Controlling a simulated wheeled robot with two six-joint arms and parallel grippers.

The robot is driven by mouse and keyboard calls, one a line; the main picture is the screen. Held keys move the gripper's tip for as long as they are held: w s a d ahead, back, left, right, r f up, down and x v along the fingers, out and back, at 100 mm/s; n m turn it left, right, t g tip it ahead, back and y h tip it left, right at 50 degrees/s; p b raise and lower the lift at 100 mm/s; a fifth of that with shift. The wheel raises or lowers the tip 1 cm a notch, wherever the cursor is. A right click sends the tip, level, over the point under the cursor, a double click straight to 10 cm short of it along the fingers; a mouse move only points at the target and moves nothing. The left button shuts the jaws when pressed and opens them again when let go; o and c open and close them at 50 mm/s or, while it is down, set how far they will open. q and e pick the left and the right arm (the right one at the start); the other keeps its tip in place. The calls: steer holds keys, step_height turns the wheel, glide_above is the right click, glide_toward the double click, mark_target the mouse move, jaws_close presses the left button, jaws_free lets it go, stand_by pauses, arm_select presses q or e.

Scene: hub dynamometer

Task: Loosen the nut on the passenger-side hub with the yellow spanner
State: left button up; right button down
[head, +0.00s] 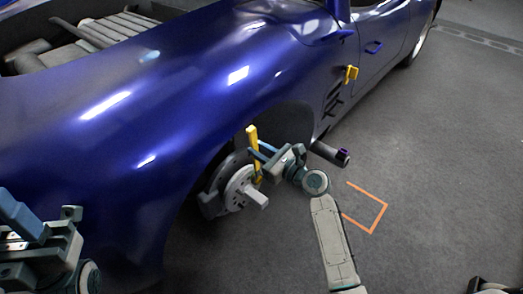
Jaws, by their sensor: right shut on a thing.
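The yellow spanner (252,136) stands roughly upright in front of the wheel arch. My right gripper (258,155) is shut on the spanner, with its upper end showing above the jaws and its lower end reaching down to the hub. The hub (236,188) is a light disc with a block-like part sticking out, set in the dark wheel opening of the blue car. The nut is too small or hidden to make out, so I cannot tell whether the spanner is seated on it. My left gripper (40,240) is at the lower left, away from the hub, its jaws unclear.
The blue car body (200,75) fills the upper left, its fender close above my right gripper. A small yellow part (350,74) is on its side. A dark cylinder with a purple ring (342,156) is right of the hub. Orange floor lines (378,218) mark open grey floor.

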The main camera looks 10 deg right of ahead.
steer(key=shift+s+a+f+n+b, duration=0.2)
steer(key=shift+s+a+n, duration=0.45)
steer(key=shift+a, duration=0.1)
steer(key=shift+s+a+f+n+b, duration=0.2)
steer(key=shift+s+a+n, duration=0.3)
steer(key=shift+a+n, duration=0.2)
steer(key=shift+s+a+f+n+b, duration=0.45)
steer(key=shift+s+a+n, duration=0.1)
steer(key=shift+a+n, duration=0.15)
steer(key=shift+s+a+f+n+b, duration=0.35)
steer(key=shift+s+a+n+b, duration=0.1)
steer(key=shift+s+a+n, duration=0.15)
steer(key=shift+w, duration=0.1)
